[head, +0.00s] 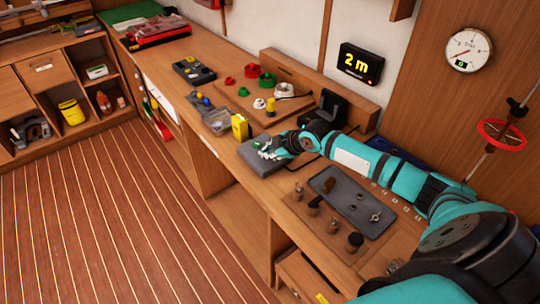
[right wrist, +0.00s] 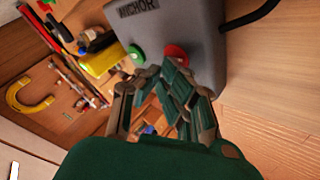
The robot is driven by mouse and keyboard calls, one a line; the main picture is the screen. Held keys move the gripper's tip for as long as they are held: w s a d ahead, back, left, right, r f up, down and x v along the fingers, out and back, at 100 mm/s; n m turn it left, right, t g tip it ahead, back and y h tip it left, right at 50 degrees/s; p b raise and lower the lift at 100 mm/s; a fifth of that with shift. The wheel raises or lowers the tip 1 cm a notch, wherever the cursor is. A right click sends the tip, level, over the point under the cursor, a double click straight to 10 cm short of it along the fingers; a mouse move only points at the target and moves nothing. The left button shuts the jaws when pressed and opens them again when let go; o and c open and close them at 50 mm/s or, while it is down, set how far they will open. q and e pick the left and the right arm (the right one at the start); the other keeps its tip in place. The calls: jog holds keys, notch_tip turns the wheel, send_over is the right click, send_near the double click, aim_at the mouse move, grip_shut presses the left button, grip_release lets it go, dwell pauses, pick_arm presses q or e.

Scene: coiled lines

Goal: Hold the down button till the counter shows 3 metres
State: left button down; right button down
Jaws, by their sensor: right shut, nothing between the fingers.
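The wall counter (head: 361,64) is a black display that reads 2 m in yellow. The grey button box (head: 251,160) sits on the bench and is marked ANCHOR in the right wrist view (right wrist: 195,20). It has a green button (right wrist: 137,54) and a red button (right wrist: 177,54); I cannot read which one is down. My right gripper (head: 268,151) is shut and empty at the box. In the right wrist view its fingertips (right wrist: 165,72) are at the red button, partly covering it; whether they press it I cannot tell. My left gripper is not in view.
A yellow container (head: 240,128) stands just behind the box. A grey tray (head: 345,205) with small metal parts lies to the right, beside several dark-topped wooden pegs. A dial gauge (head: 469,49) hangs on the wall. A black cable leaves the box.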

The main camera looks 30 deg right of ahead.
dwell(0.3)
jog(key=shift+r+p, duration=0.8)
jog(key=shift+r, duration=0.1)
notch_tip(320, 180, up, 5)
jog(key=p, duration=0.4)
dwell(0.4)
